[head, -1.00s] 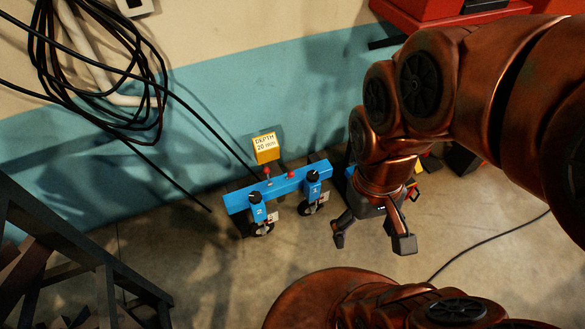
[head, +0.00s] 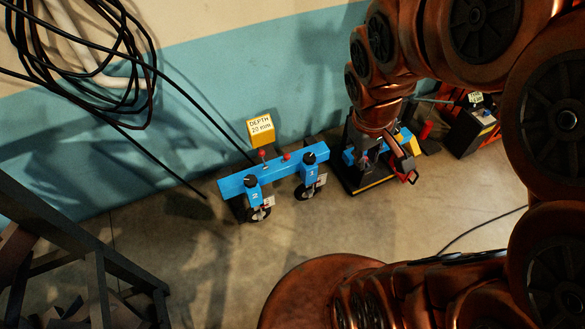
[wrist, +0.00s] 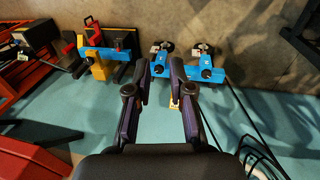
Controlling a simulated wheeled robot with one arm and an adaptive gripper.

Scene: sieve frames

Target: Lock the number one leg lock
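A blue frame (head: 273,170) stands on the floor near the wall, with two wheeled legs and black knobs. The number one leg (head: 311,174) is on the right in the head view, its black knob (head: 309,158) on top. The number two leg (head: 254,196) is on the left. My gripper (wrist: 159,64) is open and empty in the wrist view. The blue frame (wrist: 186,68) shows beyond and beside its fingers there, partly hidden by them. In the head view my gripper is right of the frame, apart from it, its fingertips hard to make out.
A yellow "DEPTH 20 mm" sign (head: 261,131) stands behind the frame. A blue and yellow device on a black base (head: 362,190) sits to the right, partly behind my arm. Black cables (head: 90,60) hang at left; a dark metal structure (head: 90,270) stands lower left.

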